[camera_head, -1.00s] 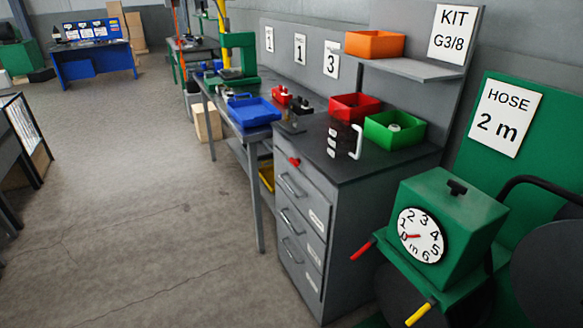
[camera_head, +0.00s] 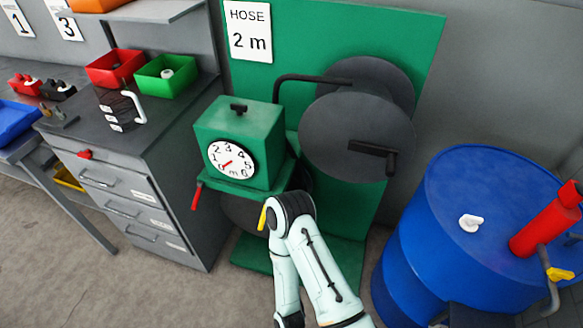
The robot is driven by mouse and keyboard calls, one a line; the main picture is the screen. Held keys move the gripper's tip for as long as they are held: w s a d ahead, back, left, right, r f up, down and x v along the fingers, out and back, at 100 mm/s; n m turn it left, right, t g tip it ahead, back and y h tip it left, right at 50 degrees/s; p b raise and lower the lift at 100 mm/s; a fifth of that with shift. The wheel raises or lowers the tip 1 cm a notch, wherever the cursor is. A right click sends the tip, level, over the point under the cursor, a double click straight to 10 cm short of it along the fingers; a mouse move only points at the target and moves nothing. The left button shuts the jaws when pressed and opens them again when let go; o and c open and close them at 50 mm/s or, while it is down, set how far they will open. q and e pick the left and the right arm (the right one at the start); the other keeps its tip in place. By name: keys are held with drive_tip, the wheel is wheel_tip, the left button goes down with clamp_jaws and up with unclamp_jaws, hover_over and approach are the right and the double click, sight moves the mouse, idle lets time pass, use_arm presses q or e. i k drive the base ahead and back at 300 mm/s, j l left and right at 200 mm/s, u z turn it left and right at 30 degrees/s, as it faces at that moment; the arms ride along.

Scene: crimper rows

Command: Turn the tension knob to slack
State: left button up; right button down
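A green box-shaped device (camera_head: 236,140) stands beside a hose reel in the middle of the head view. A small black T-shaped knob (camera_head: 238,108) sits on its top; no label shows that it is the tension knob. On its front is a white dial (camera_head: 231,160) with numbers and a red pointer at the low end. A red-handled lever (camera_head: 197,196) sticks out at its lower left, and a yellow-handled one (camera_head: 263,215) at its lower front. One of my pale arms is bent in front of the reel. Neither gripper is in view.
The dark hose reel (camera_head: 345,138), with a crank, stands right of the device, under a "HOSE 2 m" sign (camera_head: 248,30). A blue drum (camera_head: 470,235) stands at the right, with a red cylindrical tool on it. A grey drawer cabinet (camera_head: 150,210) stands at the left.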

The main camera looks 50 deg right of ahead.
sight(239, 108)
drive_tip(key=z, duration=1.8)
drive_tip(key=j, duration=0.65)
